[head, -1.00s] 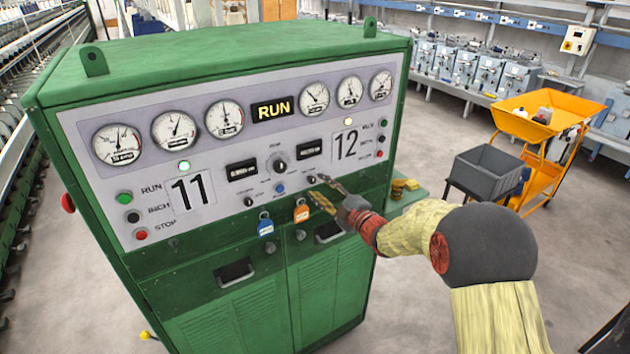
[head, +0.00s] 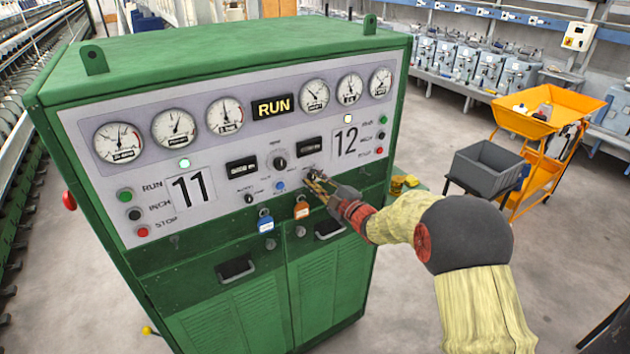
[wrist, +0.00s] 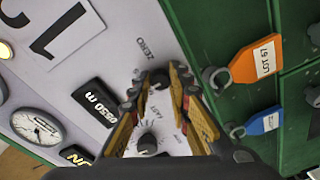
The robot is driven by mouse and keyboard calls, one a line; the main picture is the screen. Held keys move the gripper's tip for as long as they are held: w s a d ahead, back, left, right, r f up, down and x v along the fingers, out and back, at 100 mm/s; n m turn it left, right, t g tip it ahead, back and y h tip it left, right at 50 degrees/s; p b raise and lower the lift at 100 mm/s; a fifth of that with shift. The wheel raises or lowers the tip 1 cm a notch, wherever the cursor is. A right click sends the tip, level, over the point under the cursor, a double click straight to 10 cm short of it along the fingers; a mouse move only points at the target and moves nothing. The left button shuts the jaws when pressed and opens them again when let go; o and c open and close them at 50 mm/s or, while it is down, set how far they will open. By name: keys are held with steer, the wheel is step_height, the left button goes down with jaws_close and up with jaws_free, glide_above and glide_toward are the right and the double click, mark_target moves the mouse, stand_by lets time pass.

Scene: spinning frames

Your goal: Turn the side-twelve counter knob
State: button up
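The side-twelve counter knob (wrist: 158,79) is a small dark round knob beside the word ZERO. In the head view it sits low on the grey panel, under the right-hand counter window (head: 312,146) and left of the number 12 (head: 345,141). My gripper (head: 313,180) reaches it from the right and partly covers it. In the wrist view my gripper's two gold-and-dark fingers (wrist: 159,76) lie on either side of the knob, with the tips close against it and no clear gap. The counter window (wrist: 97,103) shows there too, with white digits.
A larger selector knob (head: 280,163) and a blue button (head: 280,186) are close on the left. A blue tag (head: 266,225) and an orange tag (head: 301,210) hang below the panel. A yellow cart (head: 540,115) and grey bin (head: 487,168) stand right, apart from the arm.

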jaws_close()
steer(key=shift+f+m+b, duration=0.15)
steer(key=shift+m+b, duration=0.15)
steer(key=shift+b, duration=0.15)
steer(key=shift+f+m+b, duration=0.15)
steer(key=shift+m+b, duration=0.8)
steer(key=shift+m, duration=0.05)
steer(key=m+b, duration=0.2)
steer(key=m, duration=0.1)
steer(key=shift+m, duration=0.4)
steer(key=m+t+b, duration=0.1)
steer(key=m+b, duration=0.1)
steer(key=m, duration=0.2)
steer(key=shift+m, duration=0.4)
steer(key=m, duration=0.3)
steer(key=shift+s+a+m, duration=0.1)
steer(key=shift+m, duration=0.3)
steer(key=shift+m+t+h+b, duration=0.4)
steer(key=shift+m, duration=1.5)
